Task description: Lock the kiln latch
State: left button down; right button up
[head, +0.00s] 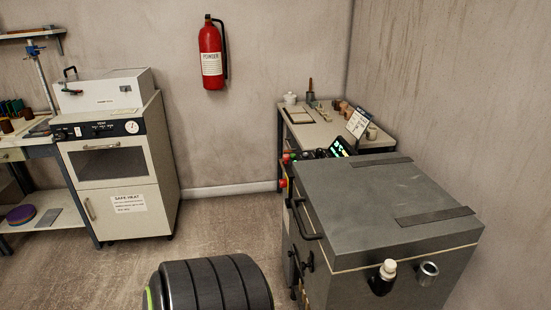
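A large grey box with a flat lid, which looks like the kiln (365,215), stands at the right. Two dark strips lie across its lid. A curved black handle (303,220) sticks out from its left side near the lid. Below it is a smaller black fitting (307,262) that may be the latch; I cannot tell whether it is locked. The side is seen at a steep angle and its lower part is cut off by the frame. Neither of my grippers is in view.
A white oven-like cabinet (117,165) with a "SAFE HEAT" label stands at the left. A bench (372,143) with small items stands behind the grey box. A red extinguisher (211,52) hangs on the wall. Bare floor (215,222) lies between the cabinet and the box.

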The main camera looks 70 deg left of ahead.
aim_at(290, 173)
jog(key=u, duration=2.1)
